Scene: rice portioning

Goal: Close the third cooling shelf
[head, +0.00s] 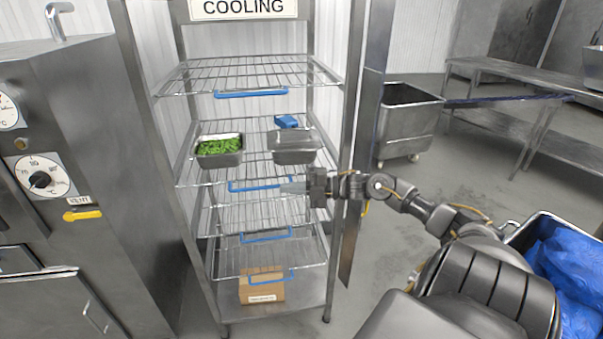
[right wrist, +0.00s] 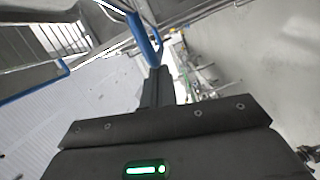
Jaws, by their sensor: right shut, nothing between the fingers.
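The cooling rack (head: 181,45) stands at centre, with several wire shelves, each with a blue front handle. Counting from the top, the third shelf (head: 230,216) has its handle (head: 266,236) below my right gripper. The shelf above holds two metal pans, and its blue handle (head: 250,186) is beside my fingertips. My right gripper (head: 290,187) is shut and empty at this handle's right end; I cannot tell whether they touch. In the right wrist view, the shut fingers (right wrist: 156,88) point at a blue bar (right wrist: 141,40). My left gripper is not in view.
One pan (head: 219,158) holds green food; the other pan (head: 293,157) looks covered. A cardboard box (head: 261,289) sits at the rack's bottom. An oven (head: 95,130) stands left, a steel cart (head: 408,125) behind right, and a bin with blue bags (head: 570,270) at right.

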